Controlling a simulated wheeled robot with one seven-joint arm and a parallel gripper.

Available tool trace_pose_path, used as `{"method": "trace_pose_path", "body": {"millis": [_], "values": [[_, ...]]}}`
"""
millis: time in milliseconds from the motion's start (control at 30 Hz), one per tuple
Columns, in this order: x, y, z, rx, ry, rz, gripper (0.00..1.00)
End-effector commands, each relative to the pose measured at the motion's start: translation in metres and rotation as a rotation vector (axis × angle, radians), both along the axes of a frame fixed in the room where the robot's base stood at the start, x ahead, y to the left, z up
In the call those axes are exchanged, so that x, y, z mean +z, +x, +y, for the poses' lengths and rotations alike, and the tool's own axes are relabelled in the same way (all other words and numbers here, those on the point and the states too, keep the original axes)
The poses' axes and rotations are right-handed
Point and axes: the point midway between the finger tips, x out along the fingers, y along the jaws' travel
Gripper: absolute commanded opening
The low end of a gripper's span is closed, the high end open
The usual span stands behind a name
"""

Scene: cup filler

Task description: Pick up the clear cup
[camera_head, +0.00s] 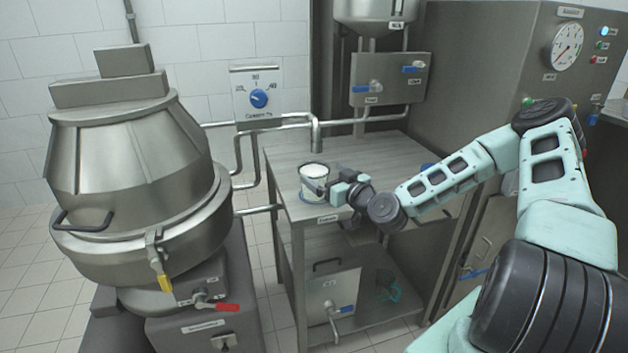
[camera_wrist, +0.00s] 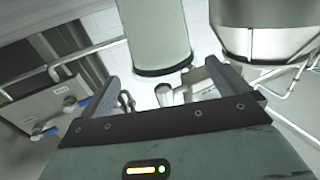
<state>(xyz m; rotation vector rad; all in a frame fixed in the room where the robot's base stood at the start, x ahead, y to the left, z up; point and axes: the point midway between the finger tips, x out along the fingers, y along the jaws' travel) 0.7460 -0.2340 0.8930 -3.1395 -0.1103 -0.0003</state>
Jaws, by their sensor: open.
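My gripper (camera_head: 324,187) comes in from the right at cup height, with a finger passing in front of the cup. In the wrist view the pale cup (camera_wrist: 155,32) shows at the top, in line with the gap between my two spread fingers (camera_wrist: 165,80). I cannot tell whether either finger touches it. The cup's lower part is partly hidden by my gripper in the head view.
The worktop (camera_head: 375,157) has free room behind and right of the cup. The spout (camera_head: 316,135) hangs just above the cup. A large steel kettle (camera_head: 135,170) stands left, and a panel with blue-handled valves (camera_head: 388,80) is behind. A dial knob (camera_head: 259,98) is on the wall.

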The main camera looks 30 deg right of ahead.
Motion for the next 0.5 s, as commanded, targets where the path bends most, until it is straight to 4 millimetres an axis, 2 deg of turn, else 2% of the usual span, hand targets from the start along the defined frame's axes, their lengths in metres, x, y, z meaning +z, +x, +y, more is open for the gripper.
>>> {"method": "trace_pose_path", "body": {"millis": [133,333,500], "values": [[0.001,0.012,0.002,-0.001,0.002,-0.001,1.0],[0.002,0.042,0.007,-0.001,0.001,-0.001,1.0],[0.001,0.053,0.008,0.0,0.001,0.001,1.0]]}}
